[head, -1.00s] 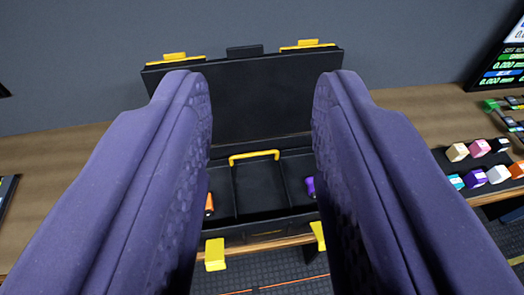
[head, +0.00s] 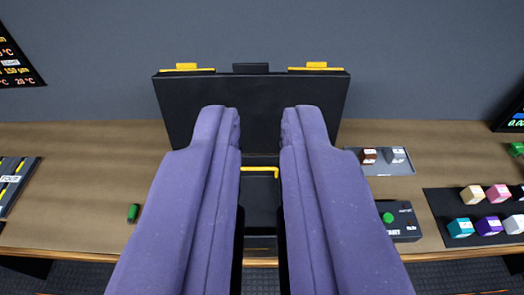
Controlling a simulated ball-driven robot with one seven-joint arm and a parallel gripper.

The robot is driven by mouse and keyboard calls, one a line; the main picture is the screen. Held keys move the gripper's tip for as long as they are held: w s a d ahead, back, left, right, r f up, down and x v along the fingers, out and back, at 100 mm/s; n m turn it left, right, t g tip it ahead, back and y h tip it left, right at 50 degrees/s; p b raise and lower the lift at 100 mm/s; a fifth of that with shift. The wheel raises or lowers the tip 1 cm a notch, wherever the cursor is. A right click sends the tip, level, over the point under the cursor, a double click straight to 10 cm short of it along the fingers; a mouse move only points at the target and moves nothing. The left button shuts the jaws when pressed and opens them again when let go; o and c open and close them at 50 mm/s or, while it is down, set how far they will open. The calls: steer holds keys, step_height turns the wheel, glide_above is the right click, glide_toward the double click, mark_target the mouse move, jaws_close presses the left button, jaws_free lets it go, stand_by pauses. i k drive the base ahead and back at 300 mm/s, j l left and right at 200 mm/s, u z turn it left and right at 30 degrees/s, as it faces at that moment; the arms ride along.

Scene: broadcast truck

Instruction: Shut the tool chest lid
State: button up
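The tool chest's black lid (head: 262,92) stands upright at the back of the bench, with yellow latches along its top edge. The open chest body (head: 262,212) shows only as a dark strip between my fingers, with a yellow handle (head: 262,171) inside. Most of its interior is hidden by the fingers. My gripper (head: 262,125) has two purple fingers, parted by a gap with nothing between them. The fingertips overlap the lid's lower part in the view; I cannot tell whether they touch it.
Right of the chest are a grey tray (head: 378,170), a black box with a green button (head: 405,228) and a dark mat with coloured blocks (head: 437,200). A small green item (head: 133,212) lies on the left. A grey wall rises behind the bench.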

mark_target(260, 97)
steer(key=i+j, duration=0.45)
steer(key=j, duration=0.25)
steer(key=i+j+z, duration=0.1)
steer(key=i+j, duration=0.35)
steer(key=j, duration=0.25)
steer(key=i+j, duration=0.2)
steer(key=i, duration=0.15)
steer(key=i+j, duration=0.2)
steer(key=i, duration=0.2)
